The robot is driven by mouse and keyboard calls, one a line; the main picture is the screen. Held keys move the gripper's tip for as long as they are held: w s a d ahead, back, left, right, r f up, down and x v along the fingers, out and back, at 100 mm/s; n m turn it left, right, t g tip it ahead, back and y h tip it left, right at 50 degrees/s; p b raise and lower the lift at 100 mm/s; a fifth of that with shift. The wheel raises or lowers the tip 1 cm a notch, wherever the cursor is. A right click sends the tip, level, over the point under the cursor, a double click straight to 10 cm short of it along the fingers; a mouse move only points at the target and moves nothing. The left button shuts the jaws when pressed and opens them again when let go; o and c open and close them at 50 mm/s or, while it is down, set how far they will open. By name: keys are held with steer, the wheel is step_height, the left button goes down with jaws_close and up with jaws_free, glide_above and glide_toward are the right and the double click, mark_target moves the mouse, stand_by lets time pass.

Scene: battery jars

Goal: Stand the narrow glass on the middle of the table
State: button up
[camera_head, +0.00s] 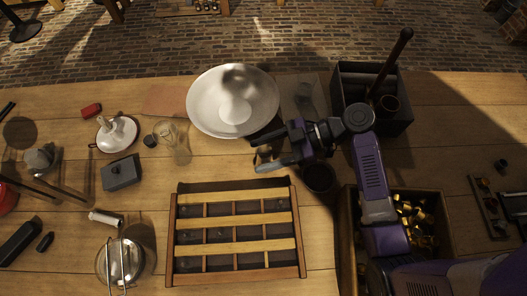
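A clear glass (175,143), which looks like the narrow glass, is on the table (160,212) left of the white dish, beside a small dark cap. It is faint against the wood, so its exact outline and whether it stands upright are hard to tell. My gripper (262,152) is to the right of this glass and well apart from it, below the dish and above the slatted rack. Its two fingers are spread apart. A small dark and brownish shape shows between them, and I cannot tell what it is or whether it is touched.
A wide white dish (206,104) stands at the back. A slatted wooden rack (299,235) fills the front middle. A dark cup (318,178) is beside my gripper. A black crate (372,120) and a wooden box (348,225) are right. A glass jar (104,265) is front left.

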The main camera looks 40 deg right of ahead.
steer(key=shift+d+r, duration=0.15)
steer(key=shift+r, duration=0.05)
steer(key=p+v, duration=0.5)
steer(key=v, duration=0.6)
steer(key=shift+s+d, duration=0.25)
steer(key=shift+r, duration=0.15)
